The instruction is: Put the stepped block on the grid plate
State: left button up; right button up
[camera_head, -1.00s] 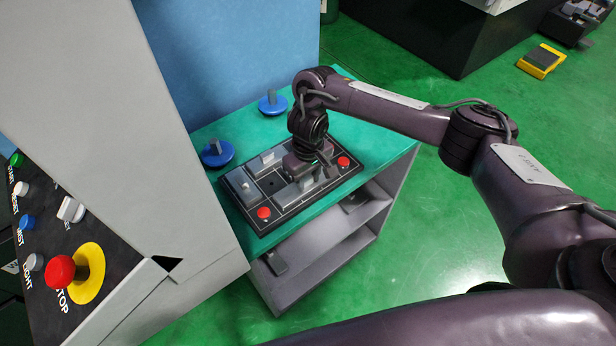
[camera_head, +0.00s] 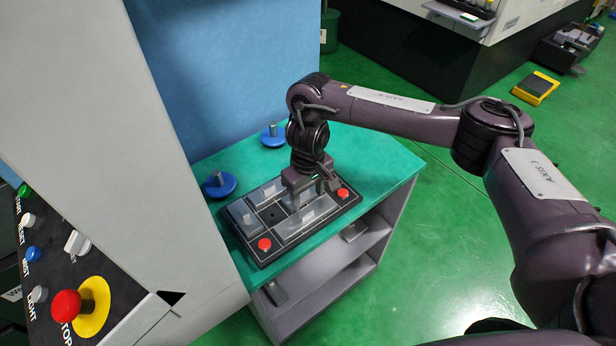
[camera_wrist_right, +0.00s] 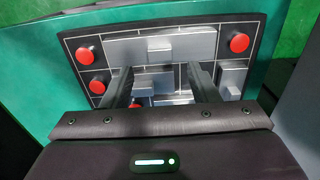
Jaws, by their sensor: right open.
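The grid plate (camera_head: 262,258), black with thin white lines, lies on the teal cabinet top. Several grey blocks with raised steps sit on it, including a long one at the front (camera_head: 308,222) and one at the left end (camera_head: 243,217). I cannot tell for certain which is the stepped block. My right gripper (camera_head: 322,188) is open above the plate's right part. In the wrist view, its two fingers (camera_wrist_right: 160,88) are apart, with a grey block (camera_wrist_right: 157,82) seen between them, partly hidden. The left gripper is out of view.
A grey machine housing with a button panel (camera_head: 75,255) is close on the left, a blue wall behind.

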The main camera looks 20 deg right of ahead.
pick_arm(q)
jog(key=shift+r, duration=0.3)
pick_arm(e)
notch_tip(320, 180, up, 5)
jog(key=shift+r, duration=0.1)
dwell(0.3)
